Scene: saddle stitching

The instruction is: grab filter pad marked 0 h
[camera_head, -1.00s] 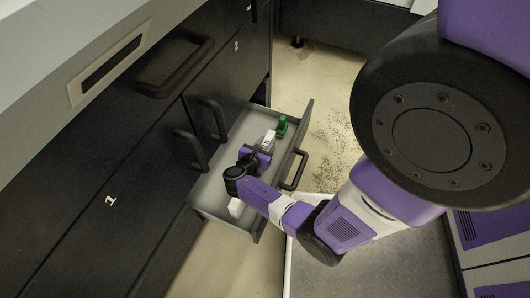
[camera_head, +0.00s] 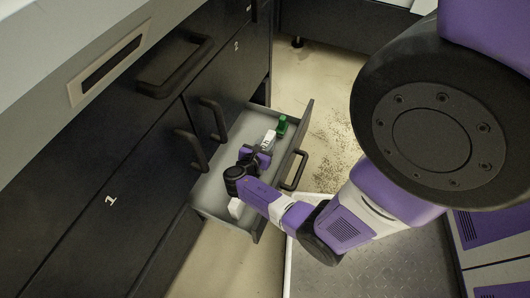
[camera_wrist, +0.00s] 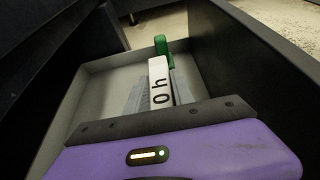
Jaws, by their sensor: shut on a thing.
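The filter pad marked 0 h (camera_wrist: 160,88) is a white block with black lettering. In the wrist view it sits between the fingers of my gripper (camera_wrist: 158,92), which is shut on it, inside the open drawer. It also shows in the head view (camera_head: 268,139), beyond my gripper (camera_head: 262,149). The lower part of the pad is hidden by my gripper in the wrist view.
The open drawer (camera_head: 215,190) has grey inner walls. A green object (camera_head: 282,125) stands just beyond the pad. Another white block (camera_head: 236,208) lies near the drawer's other end. Dark cabinet fronts with handles (camera_head: 211,117) rise at the left.

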